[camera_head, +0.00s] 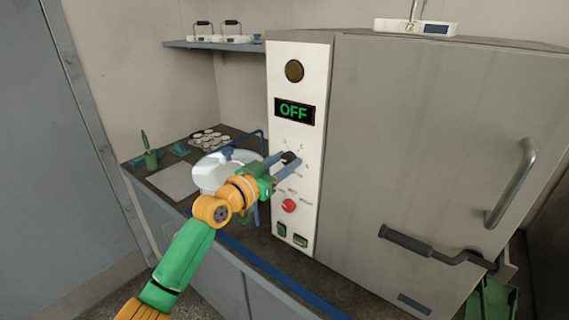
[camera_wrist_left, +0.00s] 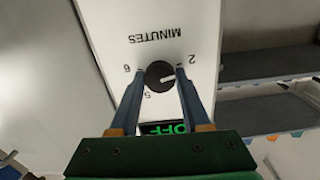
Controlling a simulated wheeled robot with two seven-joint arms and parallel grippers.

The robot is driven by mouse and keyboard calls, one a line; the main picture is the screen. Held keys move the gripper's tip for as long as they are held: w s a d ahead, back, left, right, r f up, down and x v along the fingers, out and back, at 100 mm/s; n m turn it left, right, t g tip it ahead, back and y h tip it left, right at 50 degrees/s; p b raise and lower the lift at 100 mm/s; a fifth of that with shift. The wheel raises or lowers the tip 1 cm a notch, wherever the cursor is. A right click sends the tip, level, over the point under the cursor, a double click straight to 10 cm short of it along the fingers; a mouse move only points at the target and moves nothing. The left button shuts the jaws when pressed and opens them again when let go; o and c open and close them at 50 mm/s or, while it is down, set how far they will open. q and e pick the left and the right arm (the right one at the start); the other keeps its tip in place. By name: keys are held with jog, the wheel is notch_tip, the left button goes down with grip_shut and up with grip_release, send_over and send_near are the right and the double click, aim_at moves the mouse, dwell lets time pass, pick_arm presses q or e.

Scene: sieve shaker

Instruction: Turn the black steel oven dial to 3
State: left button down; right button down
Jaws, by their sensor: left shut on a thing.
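The black dial (camera_head: 289,158) is on the white control panel (camera_head: 285,232) of the grey steel oven (camera_head: 420,130), below a display (camera_head: 294,111) reading OFF in green. My left gripper (camera_head: 287,160) is shut on the dial, with one finger on each side. In the left wrist view, upside down, the dial (camera_wrist_left: 159,75) sits between the fingertips of the left gripper (camera_wrist_left: 161,73). Its white mark points right, toward the area near the 2. The numbers 5 and 6 show at the left; the place of the 3 seems hidden behind the right finger. My right gripper is out of view.
A red knob (camera_head: 289,206) and two green switches (camera_head: 300,240) are below the dial. A black crank handle (camera_head: 405,241) and a door handle (camera_head: 512,185) stick out at the right.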

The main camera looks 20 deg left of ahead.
pick_arm(q)
jog(key=m+b, duration=0.1)
jog(key=m, duration=0.2)
jog(key=shift+f+b, duration=0.25)
jog(key=shift+b, duration=0.15)
jog(key=m, duration=0.2)
jog(key=shift+r+m, duration=0.1)
jog(key=shift+m, duration=0.3)
jog(key=m, duration=0.2)
jog(key=shift+r+m, duration=0.1)
jog(key=shift+m, duration=0.2)
jog(key=shift+m+p, duration=1.1)
jog(key=shift+m, duration=1.2)
jog(key=shift+c, duration=1.8)
grip_release()
